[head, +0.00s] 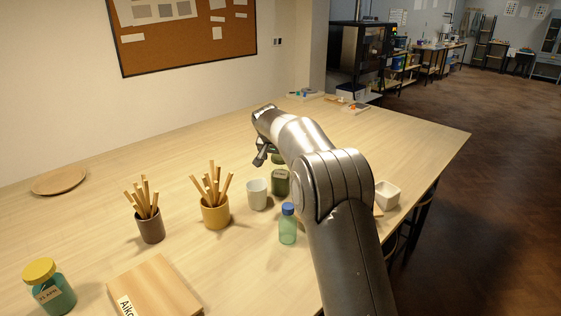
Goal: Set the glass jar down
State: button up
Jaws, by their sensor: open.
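A dark green glass jar (280,184) with a pale label stands upright on the table (130,248), partly hidden behind my arm. Its top is close to my gripper (262,154), which points down behind and slightly left of it in the picture. Only part of the gripper's dark fingers shows. It is open, and I see nothing held in it. Another glass jar (56,297), teal with a yellow lid and a label, stands at the front left, far from the gripper.
A white cup (257,195) and a blue-capped bottle (288,229) stand close to the green jar. Two stick-filled pots, brown (151,229) and yellow (215,213), stand left. A wooden board (158,290) lies in front. A white bowl (387,194) sits right. The far table is mostly clear.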

jog(key=v, duration=0.9)
jog(key=s+d+r+n, duration=0.1)
jog(key=s+d+r, duration=0.1)
jog(key=s+d, duration=0.35)
jog(key=s+d+r+y, duration=0.1)
jog(key=s+d+r, duration=0.2)
jog(key=s, duration=0.6)
jog(key=s+d+r+n, duration=0.15)
jog(key=s+d, duration=0.25)
jog(key=s, duration=0.4)
jog(key=s+d+f, duration=0.1)
jog(key=s+f, duration=0.2)
jog(key=s, duration=0.5)
jog(key=s+d+f, duration=0.2)
jog(key=s+f, duration=0.1)
jog(key=s, duration=0.6)
jog(key=s+d+f+y, duration=0.1)
jog(key=s+f, duration=0.2)
jog(key=s, duration=0.6)
jog(key=shift+d+f+n+g, duration=0.3)
jog(key=shift+f+n+g, duration=0.1)
jog(key=shift+n, duration=0.05)
